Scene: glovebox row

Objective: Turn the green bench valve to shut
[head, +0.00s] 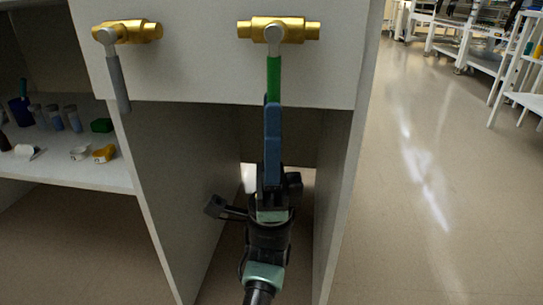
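The green bench valve has a brass body (279,30) lying level on the white front panel. Its green handle (274,78) hangs straight down from the silver hub, across the line of the body. My gripper (272,102) is upright at the lower end of the green handle. Its blue fingers overlap that end in the head view and hide the tip. The fingers line up one behind the other, so I cannot tell whether they are open or shut on the handle.
A second brass valve (138,31) with a grey handle (118,82) hanging down, slightly tilted, is on the left. A shelf (75,172) with several small vessels stands at the lower left. Open floor (430,180) lies to the right, with white racks beyond.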

